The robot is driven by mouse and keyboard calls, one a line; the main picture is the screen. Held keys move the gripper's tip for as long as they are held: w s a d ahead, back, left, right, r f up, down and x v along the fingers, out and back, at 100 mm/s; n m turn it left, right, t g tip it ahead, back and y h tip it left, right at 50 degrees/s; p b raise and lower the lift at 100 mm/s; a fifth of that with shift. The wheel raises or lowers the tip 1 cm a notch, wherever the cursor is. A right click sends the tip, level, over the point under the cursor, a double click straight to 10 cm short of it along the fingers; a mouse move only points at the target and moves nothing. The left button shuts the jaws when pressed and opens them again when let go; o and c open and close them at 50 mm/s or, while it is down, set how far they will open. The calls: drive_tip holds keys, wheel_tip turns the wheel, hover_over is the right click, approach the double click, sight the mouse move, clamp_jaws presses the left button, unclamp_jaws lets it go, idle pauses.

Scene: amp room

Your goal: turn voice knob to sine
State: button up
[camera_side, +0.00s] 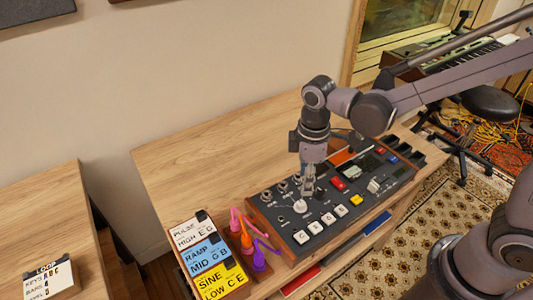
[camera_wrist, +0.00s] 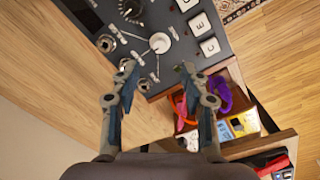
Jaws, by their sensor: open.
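A synth panel (camera_side: 330,222) with a dark face and wooden ends sits on the wooden bench. A large white round knob (camera_side: 300,206) is on its left part and looks like the voice knob; its label is too small to read. In the wrist view the white knob (camera_wrist: 160,43) has a pointer line and marks around it. My gripper (camera_side: 309,192) points down over the panel, close to the knob. In the wrist view my gripper (camera_wrist: 155,68) has its fingers spread, with nothing between them. The knob shows just beyond the fingertips, and no contact is visible.
Pulse, ramp and sine cards (camera_side: 208,258) stand left of the panel. Pink, orange and purple cables (camera_side: 247,238) stand between them and the panel. White letter keys (camera_side: 315,228) and small black knobs surround the white knob. The bench (camera_side: 210,150) behind is clear.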

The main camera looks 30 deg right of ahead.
sight(302, 202)
wheel_tip(302, 202, down, 9)
drive_tip(key=shift+w+d+f, duration=0.1)
drive_tip(key=shift+w+f, duration=0.05)
idle(0.4)
clamp_jaws()
